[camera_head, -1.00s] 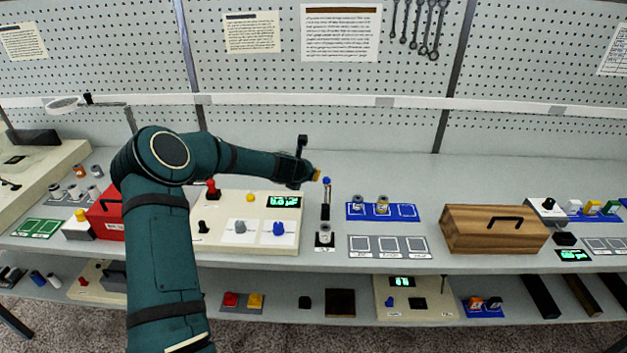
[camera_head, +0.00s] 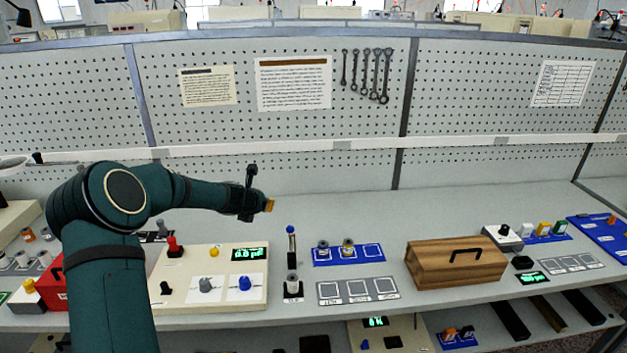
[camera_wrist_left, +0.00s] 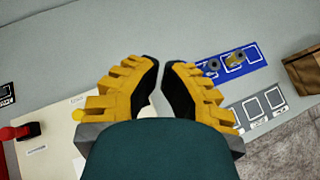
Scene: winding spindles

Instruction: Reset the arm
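My left arm comes in from the left, bends at a large elbow joint, and reaches right over the bench. Its gripper (camera_head: 268,205) hangs in the air, up and left of a small upright post with a blue top (camera_head: 290,230). In the left wrist view the two yellow fingers with black inner pads (camera_wrist_left: 161,64) lean toward each other at the tips, with a narrow gap between. Bare bench shows through the gap, and nothing is held. My right arm and gripper are not in view.
Below the arm stands a cream panel (camera_head: 173,291) with knobs and a green display. To the right are a blue tray (camera_head: 373,251) with two spindles, a grey tray (camera_head: 358,290) with empty squares, and a wooden box (camera_head: 440,268). A pegboard rises behind; bench behind the trays is clear.

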